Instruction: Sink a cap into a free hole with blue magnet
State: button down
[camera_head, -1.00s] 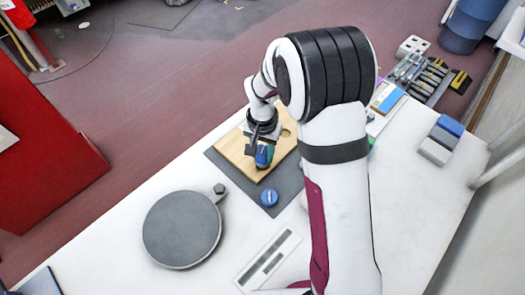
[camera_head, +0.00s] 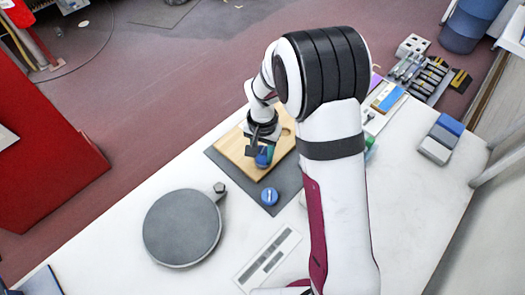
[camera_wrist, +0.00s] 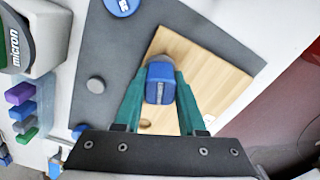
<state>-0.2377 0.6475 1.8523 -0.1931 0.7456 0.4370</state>
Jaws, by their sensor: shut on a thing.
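My gripper (camera_wrist: 160,90) has two teal fingers shut on a blue piece (camera_wrist: 160,84) with a grey strip on its face. It also shows in the head view (camera_head: 263,157). The gripper is over the light wooden board (camera_head: 236,150), which lies on a dark grey mat (camera_wrist: 100,50). I cannot tell whether the piece touches the board. A round recess (camera_head: 286,132) shows in the board; another hole under the piece would be hidden. A blue round cap with a light mark (camera_head: 269,196) lies on the mat beside the board.
A small grey disc (camera_wrist: 95,85) sits on the mat. A round dark plate (camera_head: 182,228) and a slotted white strip (camera_head: 267,258) lie on the white table. Purple, blue and green blocks (camera_wrist: 22,110) stand near a grey-and-green "micron" item (camera_wrist: 30,40). Blue and grey blocks (camera_head: 441,140) stand at right.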

jog(key=shift+f, duration=0.45)
dwell(1.2)
jog(key=shift+r, duration=3.5)
